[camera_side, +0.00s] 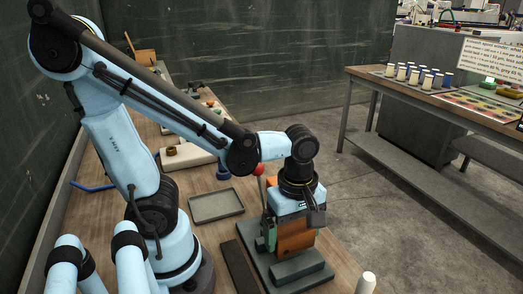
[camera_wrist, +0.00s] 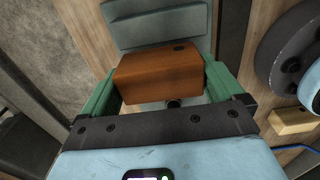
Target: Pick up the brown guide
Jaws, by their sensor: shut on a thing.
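The brown guide (camera_wrist: 158,75) is a block with a small dark hole in its top, seen in the wrist view between the two green fingers of my gripper (camera_wrist: 162,84). My gripper is shut on it from both sides. In the side view the brown guide (camera_side: 295,236) shows below my wrist, over the grey-green base plate (camera_side: 250,238). My fingers there are partly hidden. I cannot tell whether the guide touches the plate or is just above it.
A grey-green block (camera_side: 297,272) lies on the plate in front of the guide. A red-knobbed lever (camera_side: 258,170) stands behind my gripper. An empty grey tray (camera_side: 216,205) lies to the left. A white cylinder (camera_side: 366,283) stands at the front right.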

